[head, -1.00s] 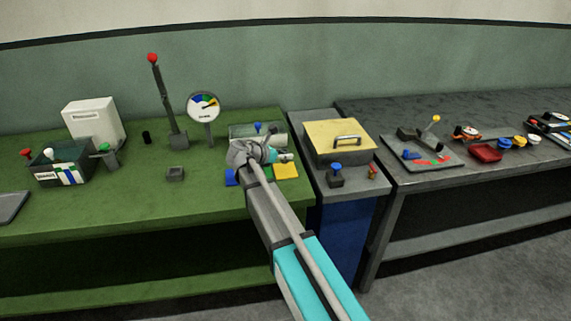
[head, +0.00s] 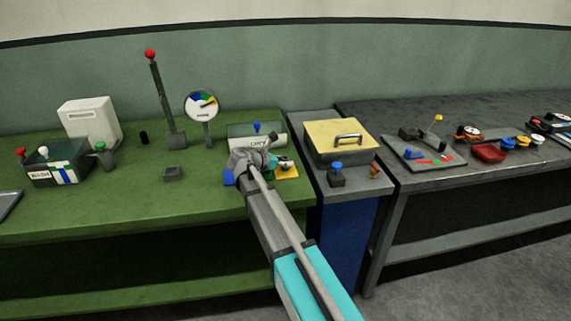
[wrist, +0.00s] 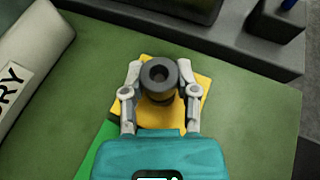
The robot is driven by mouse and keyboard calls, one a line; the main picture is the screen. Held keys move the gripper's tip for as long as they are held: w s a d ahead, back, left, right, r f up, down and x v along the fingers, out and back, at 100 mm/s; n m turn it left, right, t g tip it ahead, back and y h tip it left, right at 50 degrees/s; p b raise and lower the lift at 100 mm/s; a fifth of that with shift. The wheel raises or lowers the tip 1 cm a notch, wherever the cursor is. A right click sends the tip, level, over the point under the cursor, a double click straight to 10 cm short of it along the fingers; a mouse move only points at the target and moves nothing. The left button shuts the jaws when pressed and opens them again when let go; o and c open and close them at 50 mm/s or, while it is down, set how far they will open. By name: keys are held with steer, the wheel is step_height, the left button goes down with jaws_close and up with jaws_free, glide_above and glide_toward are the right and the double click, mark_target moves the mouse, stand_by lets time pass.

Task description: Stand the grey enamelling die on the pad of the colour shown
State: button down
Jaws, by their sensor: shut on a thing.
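The grey enamelling die (wrist: 157,94), a dark hollow cylinder, is upright between the fingers of my gripper (wrist: 160,86) in the wrist view. My gripper is shut on it, one finger on each side. The die is over the yellow pad (wrist: 150,115); I cannot tell whether its base touches. A green pad (wrist: 98,153) shows partly, beside the yellow one. In the head view my arm hides most of this, with the blue pad (head: 229,178) left of it and the yellow pad (head: 287,173) right. A round dial (head: 202,104) has blue, green and yellow sectors; its needle points toward yellow.
A box marked DRY (head: 257,137) stands just behind the pads, and close left in the wrist view. A grey cabinet (head: 325,112) with a yellow lid is to the right. A red-knobbed lever (head: 155,95) and small grey block (head: 174,173) stand left.

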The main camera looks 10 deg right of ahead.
steer(key=shift+f, duration=0.15)
steer(key=shift+c, duration=1.8)
jaws_free()
steer(key=shift+r, duration=0.25)
steer(key=shift+s+a+r, duration=0.1)
steer(key=shift+a, duration=0.1)
steer(key=p+v, duration=0.4)
steer(key=v, duration=0.5)
steer(key=shift+s+a+r, duration=0.15)
steer(key=shift+a, duration=0.2)
steer(key=shift+p+v, duration=0.3)
steer(key=shift+v, duration=0.55)
